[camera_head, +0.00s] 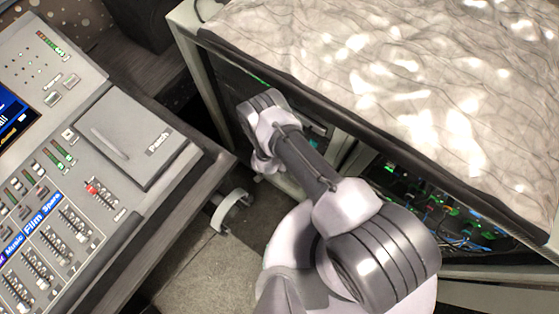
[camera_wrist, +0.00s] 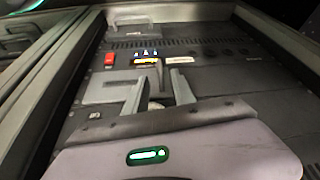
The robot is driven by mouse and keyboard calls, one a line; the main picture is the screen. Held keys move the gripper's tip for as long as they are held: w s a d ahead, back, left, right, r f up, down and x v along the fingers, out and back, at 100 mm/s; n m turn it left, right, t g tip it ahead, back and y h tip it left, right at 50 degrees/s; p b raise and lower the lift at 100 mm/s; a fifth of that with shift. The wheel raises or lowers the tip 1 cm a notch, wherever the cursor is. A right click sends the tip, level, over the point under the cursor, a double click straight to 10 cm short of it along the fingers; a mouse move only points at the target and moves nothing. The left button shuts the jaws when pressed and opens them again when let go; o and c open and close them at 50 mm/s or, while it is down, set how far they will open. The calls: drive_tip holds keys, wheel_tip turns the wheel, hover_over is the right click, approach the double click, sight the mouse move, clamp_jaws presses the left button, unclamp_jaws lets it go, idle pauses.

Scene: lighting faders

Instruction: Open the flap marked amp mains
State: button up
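In the wrist view my gripper (camera_wrist: 161,72) reaches toward a dark rack panel (camera_wrist: 215,75). Its two grey fingers stand apart, and I see nothing clamped between them. The panel carries a red switch (camera_wrist: 109,60), a few small blue-lit parts and a small pale label (camera_wrist: 179,59) too small to read. I cannot make out a flap marked amp mains; part of the panel is hidden behind the fingers and gripper body. In the head view my arm reaches into the front of the rack (camera_head: 225,95), and my fingers are hidden there.
A mixing desk (camera_head: 120,215) with faders stands at the left, with a closed lid marked Patch (camera_head: 130,135). A pale crumpled cover (camera_head: 400,70) lies on the rack. Cables and lit gear (camera_head: 440,205) fill the right bay. Bare floor (camera_head: 205,275) shows between desk and rack.

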drive_tip(key=b+x, duration=0.2)
drive_tip(key=x, duration=0.3)
clamp_jaws()
drive_tip(key=shift+w+r, duration=0.1)
idle(1.2)
